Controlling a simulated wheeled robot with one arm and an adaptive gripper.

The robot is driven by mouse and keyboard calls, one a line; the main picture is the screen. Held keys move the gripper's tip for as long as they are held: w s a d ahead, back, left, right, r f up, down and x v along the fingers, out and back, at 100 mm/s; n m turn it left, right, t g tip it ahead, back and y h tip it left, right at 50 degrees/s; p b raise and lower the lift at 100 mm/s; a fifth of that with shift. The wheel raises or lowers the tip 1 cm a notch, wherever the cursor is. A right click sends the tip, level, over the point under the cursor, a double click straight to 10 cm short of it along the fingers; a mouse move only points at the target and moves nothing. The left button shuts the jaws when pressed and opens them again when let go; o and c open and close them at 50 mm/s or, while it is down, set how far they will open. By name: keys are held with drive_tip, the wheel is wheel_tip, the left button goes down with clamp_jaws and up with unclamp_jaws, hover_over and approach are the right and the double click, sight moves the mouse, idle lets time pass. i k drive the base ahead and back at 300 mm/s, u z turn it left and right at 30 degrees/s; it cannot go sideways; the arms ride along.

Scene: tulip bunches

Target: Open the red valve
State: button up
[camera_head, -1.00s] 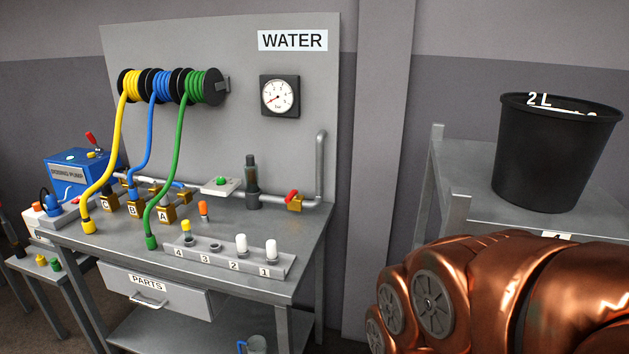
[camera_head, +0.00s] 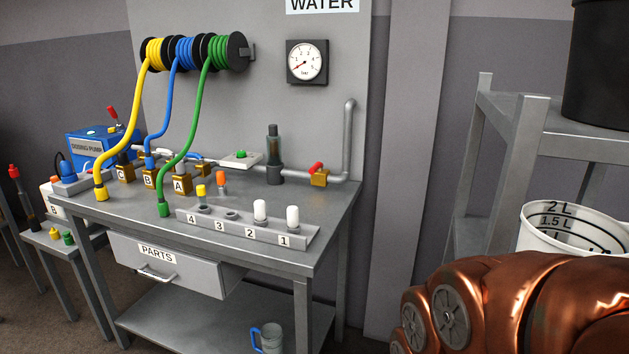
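The red valve is a small red lever (camera_head: 316,168) on a brass body (camera_head: 319,179). It sits on the grey pipe at the back right of the workbench (camera_head: 268,262), right of a dark upright filter (camera_head: 273,150). The lever is tilted, with its upper end to the right; I cannot tell from this whether the valve is open. My copper-coloured arm fills the lower right corner, well apart from the valve. My gripper is out of view.
A pressure gauge (camera_head: 307,61) hangs above the valve, its needle low. Yellow, blue and green hoses (camera_head: 189,128) run down at the left. A rack (camera_head: 264,237) with white caps stands along the bench front. A grey shelf (camera_head: 515,112) with buckets stands right.

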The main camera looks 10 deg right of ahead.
sight(318, 166)
drive_tip(key=u, duration=0.05)
drive_tip(key=k, duration=0.55)
drive_tip(key=u, duration=0.85)
drive_tip(key=i, duration=2.3)
drive_tip(key=z, duration=0.55)
